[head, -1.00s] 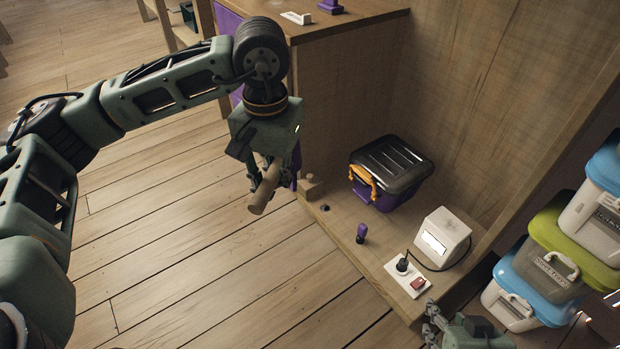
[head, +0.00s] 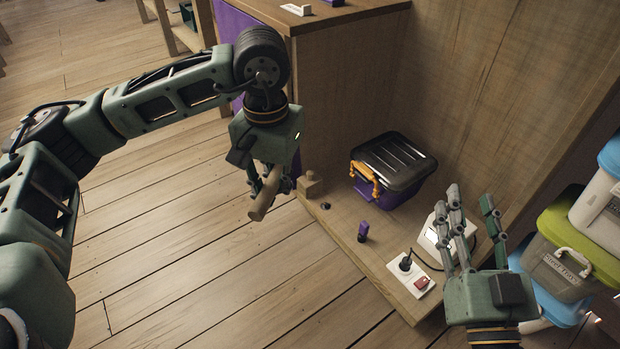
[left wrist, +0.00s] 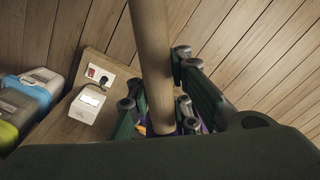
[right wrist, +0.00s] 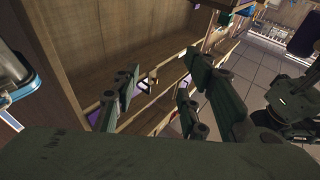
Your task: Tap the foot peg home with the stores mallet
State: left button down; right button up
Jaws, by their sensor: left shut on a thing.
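My left gripper (head: 268,182) is shut on a wooden cylinder, which seems to be the mallet (head: 262,203). It is held tilted in the air in front of the shelf's left end. In the left wrist view the shaft (left wrist: 151,60) runs up between the fingers, with a bit of purple near its lower end; its head is not clear. A small wooden block (head: 310,186) sits at the shelf's left corner, and a small dark piece (head: 325,206) lies beside it. I cannot tell which is the foot peg. My right gripper (head: 470,205) is open and empty above the shelf's right part.
A purple bin with a black lid (head: 397,165) stands at the back of the shelf. A small purple upright piece (head: 363,232), a socket strip (head: 410,273) and a white box (head: 432,236) are nearer. Stacked bins (head: 567,245) stand at the right. The floor is clear.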

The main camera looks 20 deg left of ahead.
pick_arm(q)
jog(key=shift+f+b, duration=0.35)
jog(key=shift+f, duration=0.2)
pick_arm(e)
jog(key=r+t, duration=0.1)
jog(key=s+r+t, duration=0.1)
jog(key=r, duration=0.1)
jog(key=s+r+t+y, duration=0.1)
jog(key=r, duration=0.1)
jog(key=shift+a, duration=0.1)
pick_arm(q)
notch_tip(320, 180, up, 3)
jog(key=shift+r+p, duration=0.2)
jog(key=shift+p, duration=0.7)
jog(key=shift+r, duration=0.1)
pick_arm(e)
notch_tip(320, 180, down, 8)
jog(key=w+g+h, duration=0.1)
jog(key=w+g, duration=0.1)
jog(key=g, duration=0.3)
jog(key=shift+w+d+f+h, duration=0.15)
jog(key=shift+d+f+h, duration=0.1)
jog(key=shift+d+h, duration=0.05)
